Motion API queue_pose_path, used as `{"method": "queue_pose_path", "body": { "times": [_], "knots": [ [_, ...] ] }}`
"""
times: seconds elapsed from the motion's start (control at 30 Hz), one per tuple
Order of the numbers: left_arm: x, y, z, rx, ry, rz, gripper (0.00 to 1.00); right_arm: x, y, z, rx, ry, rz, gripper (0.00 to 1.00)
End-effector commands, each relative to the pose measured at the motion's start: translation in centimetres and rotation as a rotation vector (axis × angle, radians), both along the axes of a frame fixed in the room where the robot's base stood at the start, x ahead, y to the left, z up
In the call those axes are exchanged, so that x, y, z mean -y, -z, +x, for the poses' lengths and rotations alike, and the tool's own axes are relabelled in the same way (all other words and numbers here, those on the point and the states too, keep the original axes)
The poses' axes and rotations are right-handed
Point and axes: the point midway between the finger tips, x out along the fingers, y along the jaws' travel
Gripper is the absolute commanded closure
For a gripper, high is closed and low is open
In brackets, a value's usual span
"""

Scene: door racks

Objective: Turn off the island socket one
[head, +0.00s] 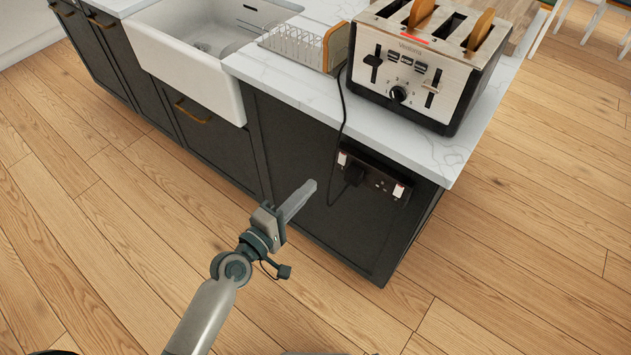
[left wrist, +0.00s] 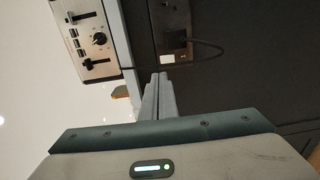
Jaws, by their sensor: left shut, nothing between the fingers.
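The island socket (head: 374,177) is a dark double plate on the dark end panel of the island, under the worktop. It has a light rocker switch (head: 342,158) at its left end and another (head: 398,190) at its right end. A black plug sits in its left half, with a cord running up to the worktop. My left gripper (head: 311,187) is shut and empty, to the left of the socket and apart from it. In the left wrist view the fingers (left wrist: 158,82) point toward the panel, with the socket (left wrist: 172,41) beyond them. My right gripper is not in view.
A toaster (head: 415,70) with bread stands on the white worktop (head: 290,85) above the socket. A rack (head: 295,45) and a white sink (head: 190,65) are to its left. The wooden floor around the island is clear.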

Motion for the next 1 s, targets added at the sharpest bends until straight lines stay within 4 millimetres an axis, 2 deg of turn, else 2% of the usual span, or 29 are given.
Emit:
{"method": "queue_pose_path", "body": {
  "times": [0.1, 0.3, 0.87, 1.0],
  "knots": [
    [-1.0, 0.0, -1.3, -0.001, 0.000, 0.001, 1.00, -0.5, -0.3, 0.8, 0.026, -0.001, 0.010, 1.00],
    [-1.6, -0.2, -2.1, 0.000, -0.001, 0.000, 1.00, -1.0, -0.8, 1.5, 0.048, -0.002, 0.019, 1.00],
    [-1.6, -0.2, -2.2, 0.000, -0.001, 0.000, 1.00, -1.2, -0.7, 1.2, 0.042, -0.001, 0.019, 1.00],
    [-1.8, 0.6, -2.1, -0.004, -0.008, 0.019, 1.00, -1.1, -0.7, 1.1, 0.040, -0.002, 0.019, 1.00]
  ]
}}
